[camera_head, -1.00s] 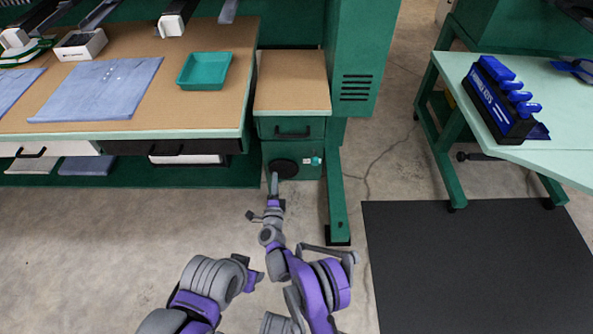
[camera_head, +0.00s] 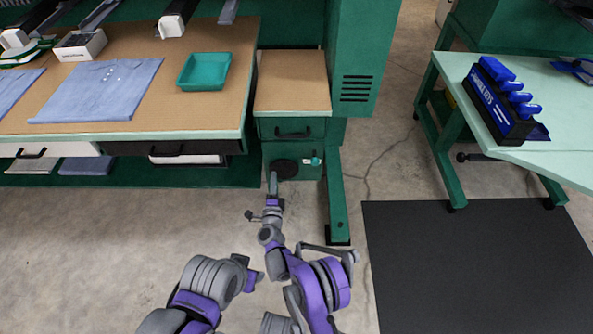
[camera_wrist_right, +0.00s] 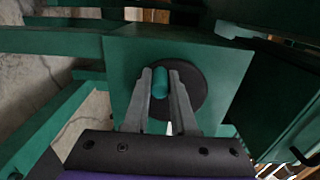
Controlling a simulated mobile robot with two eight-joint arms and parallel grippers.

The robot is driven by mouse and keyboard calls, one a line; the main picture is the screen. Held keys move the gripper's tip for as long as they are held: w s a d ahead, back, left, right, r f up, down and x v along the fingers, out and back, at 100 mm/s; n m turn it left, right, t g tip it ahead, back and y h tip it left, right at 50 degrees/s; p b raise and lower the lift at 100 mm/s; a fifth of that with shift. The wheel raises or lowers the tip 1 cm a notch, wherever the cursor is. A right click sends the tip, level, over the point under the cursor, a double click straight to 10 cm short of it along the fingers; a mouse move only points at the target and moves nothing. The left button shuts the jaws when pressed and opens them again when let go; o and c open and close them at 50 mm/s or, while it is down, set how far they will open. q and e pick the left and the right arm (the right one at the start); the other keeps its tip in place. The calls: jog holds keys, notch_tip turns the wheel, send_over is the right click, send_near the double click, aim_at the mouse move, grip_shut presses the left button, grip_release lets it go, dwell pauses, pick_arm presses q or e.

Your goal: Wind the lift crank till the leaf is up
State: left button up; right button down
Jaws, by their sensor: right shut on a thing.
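The lift crank shows as a dark round disc (camera_head: 284,169) on the front of a green cabinet, below a drawer. In the right wrist view, the disc (camera_wrist_right: 196,88) lies behind a teal handle (camera_wrist_right: 160,84). My right gripper (camera_wrist_right: 160,98) is shut on this handle, one finger on each side. In the head view, my right gripper (camera_head: 273,178) reaches the disc from below, and the handle is hidden there. A brown-topped section (camera_head: 291,82) above the cabinet may be the leaf; I cannot tell. My left arm is low in the picture, and its fingers cannot be made out.
A workbench (camera_head: 190,120) at the left carries blue cloth (camera_head: 98,90) and a teal tray (camera_head: 204,71). A green leg (camera_head: 337,195) stands right of the crank. A small teal and white part (camera_head: 315,161) sits beside the disc. A black mat (camera_head: 470,265) lies at the right.

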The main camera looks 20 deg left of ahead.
aim_at(283, 164)
jog(key=r, duration=0.2)
jog(key=r+p, duration=0.1)
jog(key=shift+a+r, duration=0.2)
jog(key=shift+r, duration=0.15)
jog(key=shift+d, duration=0.1)
jog(key=shift+d, duration=0.15)
jog(key=d+r, duration=0.1)
jog(key=w+d+r+p, duration=0.1)
jog(key=d, duration=0.1)
jog(key=shift+d+r, duration=0.1)
jog(key=shift+r, duration=0.05)
jog(key=shift+d, duration=0.1)
